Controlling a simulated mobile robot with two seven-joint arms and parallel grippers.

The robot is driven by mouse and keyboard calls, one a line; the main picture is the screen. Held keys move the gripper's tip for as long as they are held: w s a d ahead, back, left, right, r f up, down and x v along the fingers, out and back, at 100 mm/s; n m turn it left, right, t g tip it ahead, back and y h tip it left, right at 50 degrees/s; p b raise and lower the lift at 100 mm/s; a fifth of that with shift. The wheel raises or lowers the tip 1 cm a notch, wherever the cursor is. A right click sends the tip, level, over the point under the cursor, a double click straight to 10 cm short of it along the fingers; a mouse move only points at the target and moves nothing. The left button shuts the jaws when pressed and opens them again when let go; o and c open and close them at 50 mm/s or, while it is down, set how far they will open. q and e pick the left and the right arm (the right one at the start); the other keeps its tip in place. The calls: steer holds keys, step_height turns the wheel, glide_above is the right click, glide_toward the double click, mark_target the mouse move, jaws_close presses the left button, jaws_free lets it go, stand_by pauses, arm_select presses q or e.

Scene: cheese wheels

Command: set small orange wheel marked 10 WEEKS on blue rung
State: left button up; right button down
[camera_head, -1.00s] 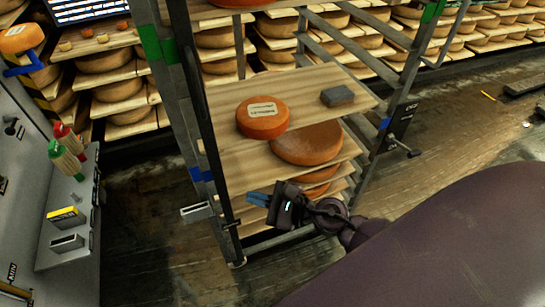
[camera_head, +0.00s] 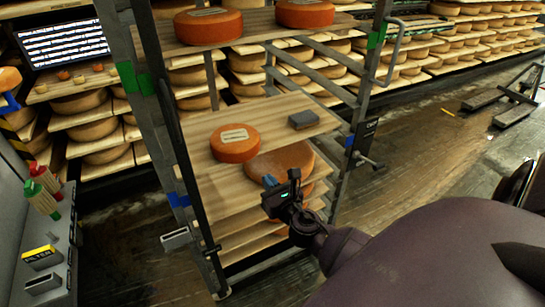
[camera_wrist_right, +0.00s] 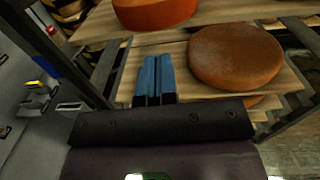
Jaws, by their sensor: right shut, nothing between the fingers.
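A small orange wheel with a pale label (camera_head: 235,143) lies flat on a wooden shelf board of the rack; its print is too small to read. The wheel also shows at the top of the right wrist view (camera_wrist_right: 155,12). Blue marks sit on the rack's left post (camera_head: 178,200) and right post (camera_head: 349,141). My right gripper (camera_head: 270,181) is shut and empty, its blue fingers (camera_wrist_right: 153,78) together. It is in front of the rack, below the orange wheel and overlapping a large brown wheel in the head view. My left gripper is not in view.
The large brown wheel (camera_wrist_right: 235,55) lies on the board below. A grey block (camera_head: 303,119) sits right of the orange wheel. Two orange wheels (camera_head: 208,26) (camera_head: 304,13) stand on the upper board. Green marks (camera_head: 376,36) are higher on the posts.

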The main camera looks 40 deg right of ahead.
mark_target(248, 156)
steer(key=w, duration=0.3)
steer(key=w+d, duration=0.1)
steer(key=w, duration=0.5)
steer(key=shift+w+d, duration=0.35)
steer(key=shift+d, duration=0.05)
steer(key=shift+w+d, duration=0.15)
steer(key=shift+w, duration=0.7)
steer(key=shift+s, duration=0.15)
